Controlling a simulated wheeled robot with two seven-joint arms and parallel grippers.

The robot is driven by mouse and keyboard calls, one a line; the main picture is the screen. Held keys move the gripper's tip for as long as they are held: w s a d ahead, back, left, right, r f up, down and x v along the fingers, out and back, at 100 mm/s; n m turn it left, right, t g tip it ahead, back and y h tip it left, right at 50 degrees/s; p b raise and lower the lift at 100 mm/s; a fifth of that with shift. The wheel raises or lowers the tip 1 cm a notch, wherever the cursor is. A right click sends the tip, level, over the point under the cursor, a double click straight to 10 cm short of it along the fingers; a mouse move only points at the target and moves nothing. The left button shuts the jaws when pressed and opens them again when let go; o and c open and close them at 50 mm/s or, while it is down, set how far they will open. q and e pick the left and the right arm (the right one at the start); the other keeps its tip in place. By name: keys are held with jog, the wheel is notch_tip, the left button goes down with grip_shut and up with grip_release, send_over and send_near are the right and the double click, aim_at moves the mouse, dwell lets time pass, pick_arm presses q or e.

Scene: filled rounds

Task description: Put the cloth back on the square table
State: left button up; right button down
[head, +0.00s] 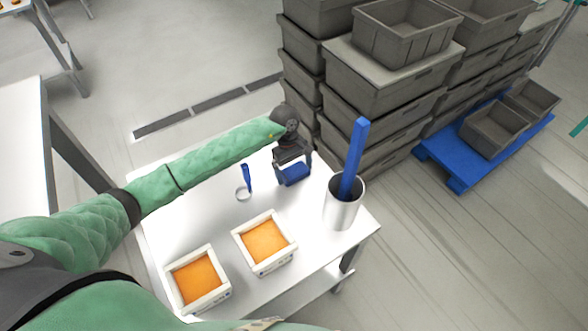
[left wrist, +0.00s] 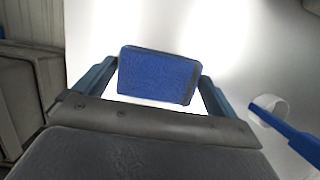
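The cloth (head: 294,174) is a small, thick blue folded piece near the far right part of the white square table (head: 204,225). My left gripper (head: 293,167) points down at it from above. In the left wrist view the cloth (left wrist: 158,76) sits between the two fingers of my left gripper (left wrist: 158,80), which meet its two side edges. The gripper looks shut on it. Whether the cloth touches the table top is hard to tell. My right gripper is not in view.
A metal cup (head: 343,206) with a blue-handled tool stands right of my gripper. A small blue-handled brush (head: 246,179) is to its left. Two white boxes with orange contents (head: 264,241) (head: 198,279) stand nearer. Stacked grey crates (head: 380,90) rise behind the table.

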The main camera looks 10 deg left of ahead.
aim_at(294, 170)
pick_arm(q)
jog(key=shift+r, duration=0.2)
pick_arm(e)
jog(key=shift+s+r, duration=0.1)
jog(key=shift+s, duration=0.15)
pick_arm(q)
jog(key=shift+w+a+r, duration=0.15)
jog(key=shift+r, duration=0.15)
jog(key=b+v, duration=0.2)
jog(key=v, duration=0.1)
jog(key=shift+r, duration=0.2)
jog(key=b+v, duration=0.4)
jog(key=v, duration=0.4)
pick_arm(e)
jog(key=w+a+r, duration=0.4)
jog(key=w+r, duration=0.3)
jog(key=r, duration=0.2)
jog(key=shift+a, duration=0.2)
pick_arm(q)
jog(key=shift+f, duration=0.1)
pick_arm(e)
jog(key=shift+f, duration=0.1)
